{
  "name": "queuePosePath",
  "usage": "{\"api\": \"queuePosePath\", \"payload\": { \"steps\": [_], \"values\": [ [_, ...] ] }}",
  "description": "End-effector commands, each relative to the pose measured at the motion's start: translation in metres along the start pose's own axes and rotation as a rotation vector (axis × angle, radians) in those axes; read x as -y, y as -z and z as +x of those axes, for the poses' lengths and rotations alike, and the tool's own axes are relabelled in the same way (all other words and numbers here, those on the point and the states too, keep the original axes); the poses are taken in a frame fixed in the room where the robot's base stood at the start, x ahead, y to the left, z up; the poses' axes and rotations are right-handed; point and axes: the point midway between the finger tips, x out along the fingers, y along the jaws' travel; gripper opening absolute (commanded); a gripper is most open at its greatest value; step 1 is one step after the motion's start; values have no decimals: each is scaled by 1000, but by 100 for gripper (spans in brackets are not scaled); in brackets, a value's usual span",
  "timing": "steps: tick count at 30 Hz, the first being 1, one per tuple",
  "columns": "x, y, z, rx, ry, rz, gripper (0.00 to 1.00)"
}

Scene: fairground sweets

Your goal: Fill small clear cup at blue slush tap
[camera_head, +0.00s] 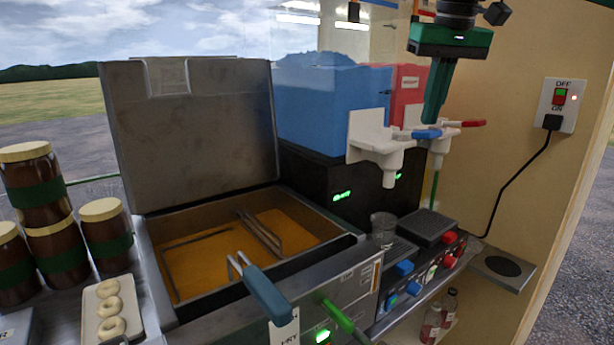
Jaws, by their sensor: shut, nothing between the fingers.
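The blue slush tank (330,105) stands behind the fryer, with a white tap (378,155) on its front and a blue tap handle (426,134) pointing right. The small clear cup (383,228) stands upright on the drip tray (398,250), roughly below the blue tap's spout. I cannot make out any slush in it. My gripper (431,118) is shut and empty, fingers pointing down. In the picture its tips are just above the blue handle; I cannot tell whether they touch it.
A red slush tank (408,84) with a red handle (473,123) stands to the right. In front left is an open fryer (265,220) of orange oil with a blue-handled basket (268,295). Jars (105,230) and a doughnut tray (90,305) lie further left.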

Motion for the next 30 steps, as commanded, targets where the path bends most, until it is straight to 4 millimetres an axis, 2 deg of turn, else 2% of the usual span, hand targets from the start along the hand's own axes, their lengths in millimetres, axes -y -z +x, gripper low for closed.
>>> {"api": "queuePosePath", "payload": {
  "steps": [30],
  "values": [
    [3, -9, 48, 1, -2, -1, 0]
  ]
}}
